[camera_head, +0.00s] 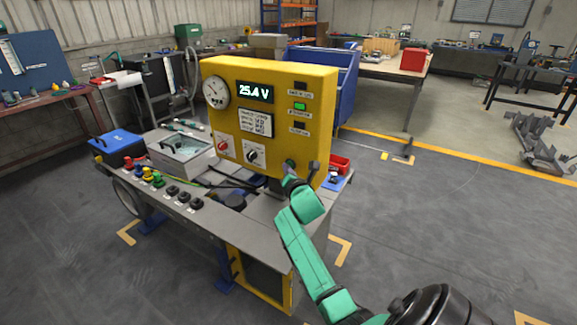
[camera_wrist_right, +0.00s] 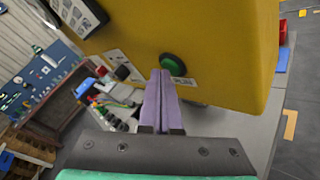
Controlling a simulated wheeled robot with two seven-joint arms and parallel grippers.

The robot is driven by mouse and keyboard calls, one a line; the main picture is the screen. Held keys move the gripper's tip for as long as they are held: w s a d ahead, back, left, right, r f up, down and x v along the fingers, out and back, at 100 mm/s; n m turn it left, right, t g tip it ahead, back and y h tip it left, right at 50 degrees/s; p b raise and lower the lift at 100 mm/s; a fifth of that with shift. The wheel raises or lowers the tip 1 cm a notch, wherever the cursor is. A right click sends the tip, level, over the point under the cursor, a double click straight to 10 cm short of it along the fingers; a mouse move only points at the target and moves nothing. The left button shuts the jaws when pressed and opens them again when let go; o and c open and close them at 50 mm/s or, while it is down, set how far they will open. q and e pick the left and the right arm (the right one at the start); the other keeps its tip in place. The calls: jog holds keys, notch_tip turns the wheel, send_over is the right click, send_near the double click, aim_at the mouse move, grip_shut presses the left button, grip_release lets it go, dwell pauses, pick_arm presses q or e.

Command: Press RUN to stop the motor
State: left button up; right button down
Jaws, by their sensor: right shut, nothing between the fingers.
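The yellow control box (camera_head: 290,75) stands upright on the grey bench. A round green button (camera_head: 290,163) sits low on its front, near the right edge; any label for it is hidden or too small to read. The right wrist view shows the green button (camera_wrist_right: 173,65) at the fingertips. My right gripper (camera_head: 289,174) is shut and empty, just in front of the button. Its fingers (camera_wrist_right: 160,76) point at the button's lower left; I cannot tell whether they touch it. My left gripper is in neither view. I cannot make out the motor for certain.
The box also bears a gauge (camera_head: 216,92), a display (camera_head: 255,93) reading 25.4 V, a lit green lamp (camera_head: 300,106), a red knob (camera_head: 222,146) and a black knob (camera_head: 253,155). Coloured terminals (camera_head: 147,174) line the bench's left side.

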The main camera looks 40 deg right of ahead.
jog(key=shift+s+a, duration=0.1)
jog(key=shift+a, duration=0.2)
jog(key=s+a, duration=0.1)
jog(key=a, duration=0.4)
jog(key=shift+s+a+p, duration=0.35)
jog(key=shift+a, duration=0.05)
jog(key=a, duration=0.1)
jog(key=s+a, duration=0.1)
jog(key=a, duration=0.3)
jog(key=shift+s+a, duration=0.1)
jog(key=shift+s, duration=0.2)
